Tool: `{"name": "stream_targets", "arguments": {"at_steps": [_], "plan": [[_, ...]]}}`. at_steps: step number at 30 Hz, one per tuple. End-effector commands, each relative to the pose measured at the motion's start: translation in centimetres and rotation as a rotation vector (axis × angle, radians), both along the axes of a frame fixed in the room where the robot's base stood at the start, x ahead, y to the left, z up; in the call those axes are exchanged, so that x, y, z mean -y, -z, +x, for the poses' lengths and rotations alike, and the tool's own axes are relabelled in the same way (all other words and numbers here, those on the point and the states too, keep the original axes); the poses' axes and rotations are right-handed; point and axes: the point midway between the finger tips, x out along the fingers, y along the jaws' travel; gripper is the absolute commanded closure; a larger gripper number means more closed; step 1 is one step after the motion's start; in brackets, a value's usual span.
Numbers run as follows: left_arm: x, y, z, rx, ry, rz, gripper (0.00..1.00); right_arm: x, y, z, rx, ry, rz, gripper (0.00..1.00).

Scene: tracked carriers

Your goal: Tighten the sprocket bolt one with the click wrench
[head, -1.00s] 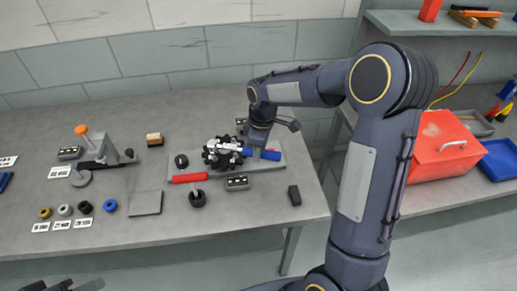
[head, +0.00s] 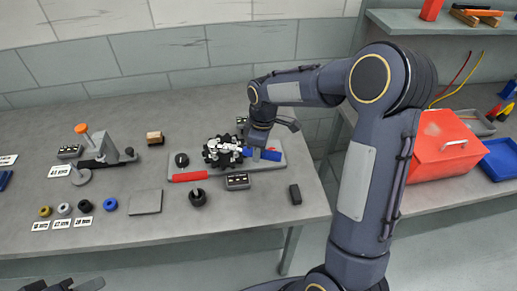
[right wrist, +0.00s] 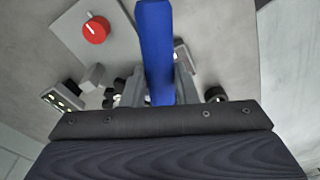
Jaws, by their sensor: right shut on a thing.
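The click wrench has a blue handle (head: 271,155) and a pale metal head that lies over the dark toothed sprocket (head: 213,160) on a grey base plate (head: 178,165). My right gripper (head: 257,148) is shut on the wrench's handle, coming down from above right of the sprocket. In the right wrist view the blue handle (right wrist: 157,50) runs up between the fingers. The sprocket bolts are too small to tell apart, and the wrench head's seat on a bolt cannot be made out. My left gripper (head: 75,286) only partly shows at the bottom left edge.
A red bar (head: 188,177) lies by the plate's front edge, close to black round parts. A small black box (head: 237,181) stands in front. A fixture with an orange knob (head: 81,128) and several rings stand left. A red toolbox (head: 440,165) is at right.

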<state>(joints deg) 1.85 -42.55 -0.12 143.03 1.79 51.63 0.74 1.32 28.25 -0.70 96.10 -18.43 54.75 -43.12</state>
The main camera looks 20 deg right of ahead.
Motion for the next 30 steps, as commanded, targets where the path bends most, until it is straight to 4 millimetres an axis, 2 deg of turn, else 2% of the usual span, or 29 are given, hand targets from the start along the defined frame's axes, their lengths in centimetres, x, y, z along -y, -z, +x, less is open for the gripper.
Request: {"name": "stream_targets", "arguments": {"at_steps": [30], "plan": [[0.0,0.63,0.0,0.0,0.0,0.0,0.64,-0.09,0.8,0.09,0.0,0.001,0.004,1.0]]}}
